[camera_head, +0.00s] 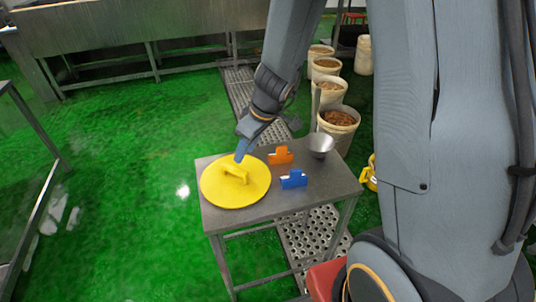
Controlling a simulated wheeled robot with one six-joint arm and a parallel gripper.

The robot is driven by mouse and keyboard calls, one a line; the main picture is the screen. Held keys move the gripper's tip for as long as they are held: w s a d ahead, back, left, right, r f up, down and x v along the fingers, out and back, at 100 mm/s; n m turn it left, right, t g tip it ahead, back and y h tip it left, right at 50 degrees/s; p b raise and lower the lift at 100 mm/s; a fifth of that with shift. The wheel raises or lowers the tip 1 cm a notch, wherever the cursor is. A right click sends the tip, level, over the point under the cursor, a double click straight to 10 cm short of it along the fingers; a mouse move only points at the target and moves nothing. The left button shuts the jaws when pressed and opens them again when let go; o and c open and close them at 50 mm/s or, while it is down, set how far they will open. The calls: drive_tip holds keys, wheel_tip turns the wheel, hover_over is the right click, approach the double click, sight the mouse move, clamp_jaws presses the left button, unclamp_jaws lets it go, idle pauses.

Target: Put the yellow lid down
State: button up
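The yellow lid (236,192) is a round disc with a raised bar handle (236,172) on top. It appears to lie flat on the left end of the small metal table (320,205), its left edge reaching the table's edge. My gripper (240,157) is at the far side of the lid, pointing down close to the handle. The fingertips are small and partly hidden, so I cannot tell whether they touch the handle or are open or shut.
An orange clip-like block (281,155), a blue one (294,179) and a metal bowl (320,145) are on the table right of the lid. Several buckets (338,126) stand behind. The table's front right is bare. Green floor surrounds it.

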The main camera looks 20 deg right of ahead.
drive_tip(key=s+d+r+m+g+h, duration=0.1)
drive_tip(key=s+d+r+m, duration=0.2)
drive_tip(key=s, duration=0.4)
drive_tip(key=s+d+r+m+g+h, duration=0.1)
drive_tip(key=s+d+r+m+h, duration=0.1)
drive_tip(key=s+d+m, duration=0.3)
drive_tip(key=s+r, duration=0.1)
drive_tip(key=s, duration=0.2)
drive_tip(key=shift+s, duration=0.25)
drive_tip(key=shift+d, duration=0.1)
drive_tip(key=shift+c, duration=0.6)
